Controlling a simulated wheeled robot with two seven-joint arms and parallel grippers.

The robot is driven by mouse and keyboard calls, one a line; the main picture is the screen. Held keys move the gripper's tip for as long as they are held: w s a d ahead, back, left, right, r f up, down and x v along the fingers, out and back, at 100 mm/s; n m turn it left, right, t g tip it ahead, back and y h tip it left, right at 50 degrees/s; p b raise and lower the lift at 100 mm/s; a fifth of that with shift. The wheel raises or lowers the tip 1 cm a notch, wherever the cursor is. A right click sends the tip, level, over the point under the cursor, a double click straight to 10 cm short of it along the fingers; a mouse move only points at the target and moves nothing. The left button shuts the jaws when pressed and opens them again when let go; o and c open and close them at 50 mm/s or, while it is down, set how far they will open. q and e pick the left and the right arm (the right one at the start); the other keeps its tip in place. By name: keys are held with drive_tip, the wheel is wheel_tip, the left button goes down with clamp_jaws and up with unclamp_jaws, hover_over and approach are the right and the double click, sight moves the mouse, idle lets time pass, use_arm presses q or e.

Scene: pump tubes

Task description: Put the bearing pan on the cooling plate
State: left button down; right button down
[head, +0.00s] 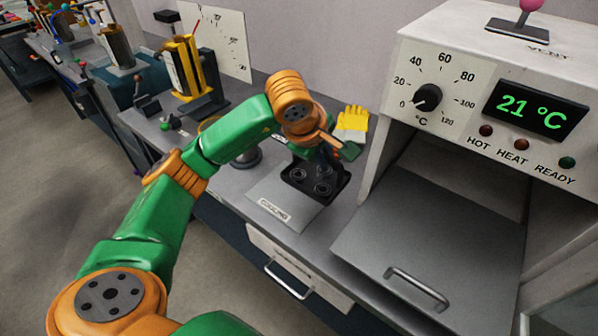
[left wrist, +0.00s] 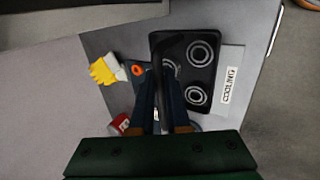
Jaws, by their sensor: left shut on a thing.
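The bearing pan (head: 318,184) is a dark square tray with several round bearings in it. It sits over the grey cooling plate (head: 290,212), which carries a "COOLING" label. The pan also shows in the left wrist view (left wrist: 187,44), with the label (left wrist: 229,86) beside it. My left gripper (head: 328,152) is shut on the pan's handle, its fingers around the handle in the left wrist view (left wrist: 157,95). I cannot tell whether the pan touches the plate or hovers just above it. My right gripper is out of view.
An oven (head: 470,110) reading 21 °C stands at the right, its door (head: 430,250) folded down beside the plate. Yellow gloves (head: 352,121) lie behind the pan. A yellow press (head: 186,70) stands farther left on the bench. A red can (left wrist: 119,123) shows in the left wrist view.

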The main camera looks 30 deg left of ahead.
sight(296, 168)
use_arm(q)
drive_tip(key=a+f, duration=0.2)
drive_tip(key=w+a+f, duration=0.1)
drive_tip(key=a+f, duration=0.2)
drive_tip(key=a+f+p, duration=0.1)
drive_tip(key=a+f, duration=0.1)
drive_tip(key=shift+w+a+f, duration=0.2)
drive_tip(key=shift+w+a, duration=0.15)
drive_tip(key=shift+w, duration=0.05)
wheel_tip(296, 168, down, 2)
drive_tip(key=shift+d+f+p, duration=0.1)
drive_tip(key=shift+f+p, duration=0.15)
drive_tip(key=shift+p, duration=0.2)
drive_tip(key=shift+f, duration=0.15)
drive_tip(key=c, duration=0.9)
unclamp_jaws()
drive_tip(key=b+v, duration=0.1)
drive_tip(key=v, duration=1.1)
drive_tip(key=shift+d, duration=0.1)
